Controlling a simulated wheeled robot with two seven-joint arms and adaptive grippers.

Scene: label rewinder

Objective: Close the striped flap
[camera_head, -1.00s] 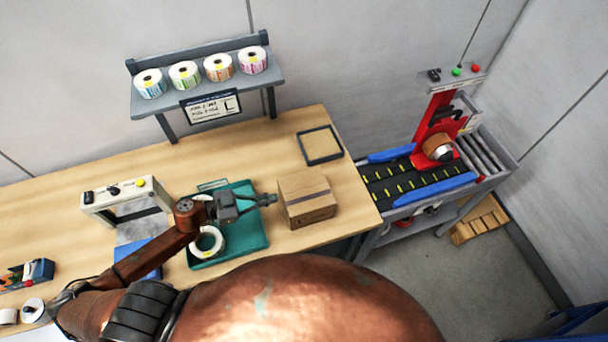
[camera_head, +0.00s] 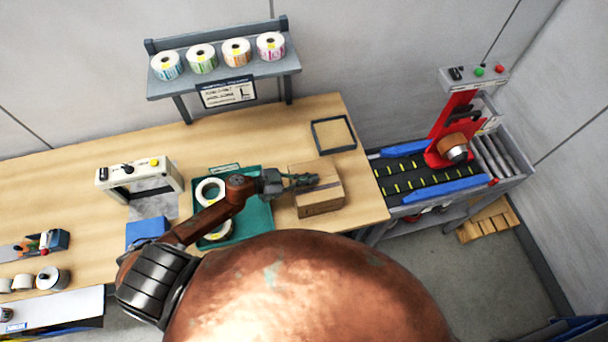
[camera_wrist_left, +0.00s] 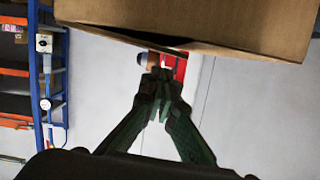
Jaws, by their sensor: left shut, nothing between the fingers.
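The brown cardboard box (camera_head: 322,205) stands on the bench near its right end. It fills the top of the left wrist view (camera_wrist_left: 230,20), with a thin edge along its lower side. I cannot make out a striped flap for sure. My left gripper (camera_head: 308,180) is shut and empty at the upper left part of the box, hiding some of it. In the left wrist view its fingertips (camera_wrist_left: 158,85) meet just below the box edge. I cannot tell if they touch it. My right gripper is in neither view.
A green tray (camera_head: 258,222) with white rolls lies left of the box. A black-framed pad (camera_head: 352,148) lies behind it. A conveyor with a red machine (camera_head: 448,120) stands to the right. A shelf (camera_head: 222,84) holds several label rolls at the back.

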